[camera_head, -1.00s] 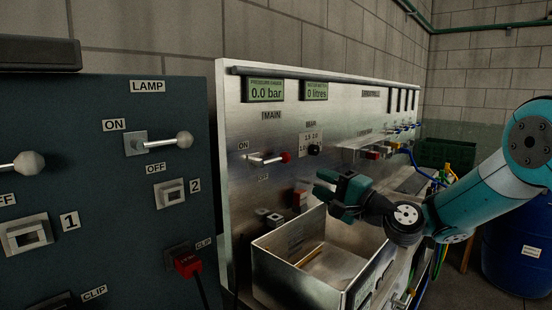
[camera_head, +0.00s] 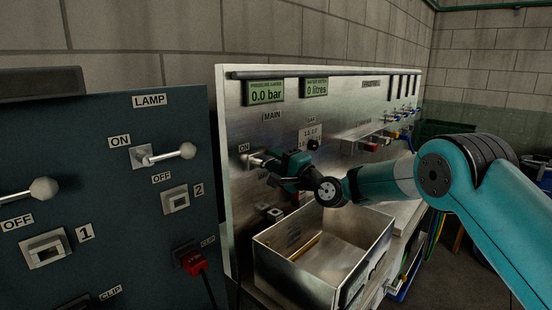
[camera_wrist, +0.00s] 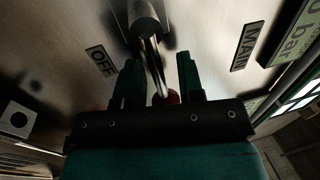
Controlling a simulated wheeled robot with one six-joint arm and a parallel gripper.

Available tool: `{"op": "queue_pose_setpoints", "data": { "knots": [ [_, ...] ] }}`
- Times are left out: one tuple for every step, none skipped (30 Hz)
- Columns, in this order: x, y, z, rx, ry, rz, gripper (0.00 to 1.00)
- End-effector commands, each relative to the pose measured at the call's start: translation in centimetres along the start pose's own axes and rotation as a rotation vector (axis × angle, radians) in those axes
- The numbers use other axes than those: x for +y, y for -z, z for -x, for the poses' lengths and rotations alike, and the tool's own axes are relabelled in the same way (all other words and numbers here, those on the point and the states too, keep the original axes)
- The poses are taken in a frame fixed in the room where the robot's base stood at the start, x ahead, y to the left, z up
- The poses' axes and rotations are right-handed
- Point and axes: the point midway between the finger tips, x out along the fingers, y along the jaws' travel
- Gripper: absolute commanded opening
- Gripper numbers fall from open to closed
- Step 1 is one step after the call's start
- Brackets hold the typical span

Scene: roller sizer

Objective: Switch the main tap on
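The main tap is a metal lever (camera_head: 257,161) on the steel panel (camera_head: 240,210), under the MAIN label, with an ON label above it. In the head view its outer end is hidden by my gripper (camera_head: 276,167). The fingers are apart, with gaps beside the lever. An OFF label (camera_wrist: 101,61) is left of the lever there. The pressure display (camera_head: 265,92) reads 0.0 bar.
An open metal bin (camera_head: 285,268) stands below the tap, under my wrist. The dark LAMP panel (camera_head: 120,220) with its levers is at the left. A litres display (camera_head: 315,88) reads 0. More small taps (camera_head: 400,117) are further right on the panel.

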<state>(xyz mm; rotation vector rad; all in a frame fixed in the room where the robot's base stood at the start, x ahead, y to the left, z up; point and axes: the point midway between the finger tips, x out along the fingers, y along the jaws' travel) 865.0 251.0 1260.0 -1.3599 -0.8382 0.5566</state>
Motion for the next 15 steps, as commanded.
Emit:
{"op": "queue_pose_setpoints", "data": {
  "knots": [
    [0.03, 0.00, 0.01, 0.000, 0.000, 0.000, 0.35],
    [0.03, 0.00, 0.02, 0.000, 0.000, 0.000, 0.35],
    [0.03, 0.01, 0.02, 0.000, 0.000, 0.000, 0.35],
    [0.03, 0.01, 0.03, 0.000, 0.000, 0.000, 0.35],
    [0.02, 0.01, 0.03, 0.000, 0.000, 0.000, 0.28],
    [0.02, 0.01, 0.04, 0.000, 0.000, 0.000, 0.19],
    [0.02, 0.02, 0.04, 0.000, 0.000, 0.000, 0.12],
    [0.01, 0.02, 0.05, 0.000, 0.000, 0.000, 0.05],
    [0.01, 0.02, 0.05, 0.000, 0.000, 0.000, 0.00],
    [0.01, 0.03, 0.05, 0.000, 0.000, 0.000, 0.00],
    [0.01, 0.03, 0.06, 0.000, 0.000, 0.000, 0.00],
    [0.01, 0.03, 0.06, 0.000, 0.000, 0.000, 0.00],
    [0.01, 0.03, 0.06, 0.000, -0.001, 0.000, 0.00],
    [0.02, 0.04, 0.07, 0.000, -0.001, 0.000, 0.00],
    [0.03, 0.04, 0.07, 0.000, 0.000, 0.001, 0.00]
  ]
}}
